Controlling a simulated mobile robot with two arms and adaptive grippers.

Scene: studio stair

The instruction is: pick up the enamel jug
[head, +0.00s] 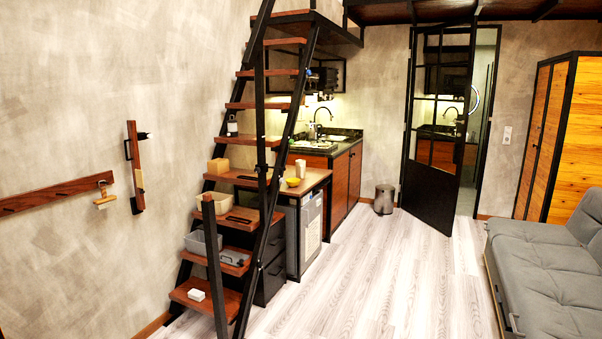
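A small white upright vessel (300,168) stands on the wooden counter behind the stair. It may be the enamel jug, but it is too small to tell, and no handle can be made out. A small white and dark upright thing (232,126) stands on a higher tread; it is also too small to name. Neither of my grippers is in the head view.
The steep stair (240,178) with black rails stands before the counter. Its treads hold a tan block (218,166), a cream basket (211,204), and a grey bin (197,243). A yellow bowl (293,182) is on the counter. The pale floor (375,275) is clear; a grey sofa (550,275) stands right.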

